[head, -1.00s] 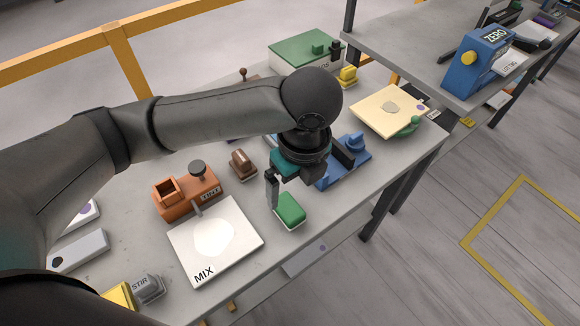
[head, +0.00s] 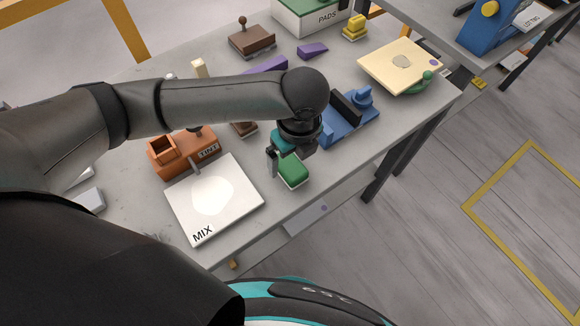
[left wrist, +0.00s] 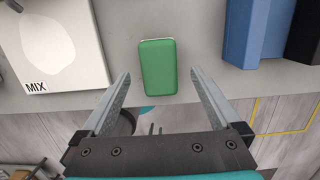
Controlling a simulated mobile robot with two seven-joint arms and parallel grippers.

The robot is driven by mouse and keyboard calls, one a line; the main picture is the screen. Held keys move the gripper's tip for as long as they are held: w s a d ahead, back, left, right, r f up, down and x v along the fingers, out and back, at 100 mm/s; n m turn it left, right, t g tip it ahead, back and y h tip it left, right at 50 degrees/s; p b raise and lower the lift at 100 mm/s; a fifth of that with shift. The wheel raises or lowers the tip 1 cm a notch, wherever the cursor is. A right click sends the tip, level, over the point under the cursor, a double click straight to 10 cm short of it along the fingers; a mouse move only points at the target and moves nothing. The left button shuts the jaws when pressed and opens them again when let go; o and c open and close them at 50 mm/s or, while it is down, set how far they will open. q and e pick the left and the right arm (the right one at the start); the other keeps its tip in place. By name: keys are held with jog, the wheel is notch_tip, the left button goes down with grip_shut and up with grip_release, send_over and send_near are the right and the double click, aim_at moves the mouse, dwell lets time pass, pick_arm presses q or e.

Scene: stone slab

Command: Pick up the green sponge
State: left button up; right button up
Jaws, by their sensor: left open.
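The green sponge (head: 293,170) lies on the grey slab near its front edge, with a pale layer under its green top. It also shows whole in the left wrist view (left wrist: 158,67), ahead of and between the two fingers. My left gripper (head: 284,165) is over the sponge in the head view, partly covering its far side. In the left wrist view the left gripper (left wrist: 160,80) is open, with a finger to each side of the sponge and clear gaps between. My right gripper is not in view.
A white MIX board (head: 235,215) lies left of the sponge, with an orange TINT block (head: 168,160) behind it. A blue holder (head: 345,122) stands to the right. A cream board (head: 385,58) lies farther right. The slab's front edge is close to the sponge.

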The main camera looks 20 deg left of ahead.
aim_at(290, 164)
pick_arm(q)
jog(key=f, duration=0.4)
jog(key=shift+a+b, duration=0.2)
jog(key=shift+b, duration=0.2)
jog(key=shift+r, duration=0.1)
jog(key=c, duration=1.4)
jog(key=shift+w+r, duration=0.1)
notch_tip(290, 164, up, 20)
jog(key=p, duration=0.4)
